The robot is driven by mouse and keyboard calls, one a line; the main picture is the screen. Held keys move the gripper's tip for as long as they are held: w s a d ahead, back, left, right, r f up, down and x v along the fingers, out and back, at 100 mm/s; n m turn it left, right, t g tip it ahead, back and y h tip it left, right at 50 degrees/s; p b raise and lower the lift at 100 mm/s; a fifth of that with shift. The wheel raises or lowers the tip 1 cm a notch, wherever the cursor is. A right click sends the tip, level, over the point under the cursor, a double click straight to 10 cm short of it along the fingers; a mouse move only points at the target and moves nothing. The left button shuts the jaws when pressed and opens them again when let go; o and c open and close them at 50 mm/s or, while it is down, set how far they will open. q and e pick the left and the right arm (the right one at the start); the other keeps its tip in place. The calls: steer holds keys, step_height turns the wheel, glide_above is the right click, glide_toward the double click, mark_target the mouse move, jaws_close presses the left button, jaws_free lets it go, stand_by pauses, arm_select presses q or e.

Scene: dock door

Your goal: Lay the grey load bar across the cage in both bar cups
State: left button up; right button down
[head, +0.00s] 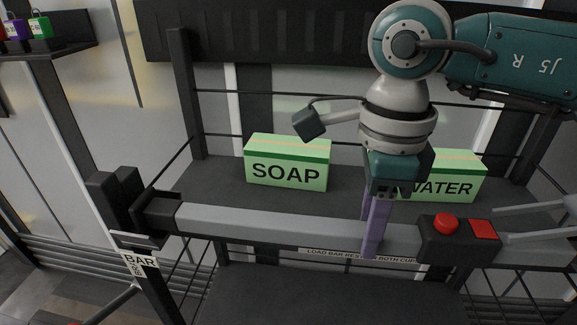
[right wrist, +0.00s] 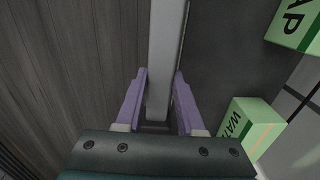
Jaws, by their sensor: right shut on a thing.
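The grey load bar (head: 270,222) runs across the front of the cage, nearly level in the head view. My right gripper (head: 375,228) has purple fingers and is shut on the bar, right of its middle. In the right wrist view the bar (right wrist: 167,50) passes between the fingers (right wrist: 158,95). The bar's left end meets a dark bracket (head: 152,217) by the left post; I cannot tell whether it is seated in a cup. The right cup is not clearly seen. My left gripper is not in view.
A green SOAP box (head: 287,173) and a green WATER box (head: 462,184) stand on the dark shelf behind the bar. A BAR label (head: 140,262) is on the left post. Grey rods (head: 540,208) show at the right edge. Small coloured padlocks (head: 40,26) sit top left.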

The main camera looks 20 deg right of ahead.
steer(key=shift+w, duration=0.1)
steer(key=shift+f, duration=0.1)
steer(key=c, duration=0.5)
jaws_free()
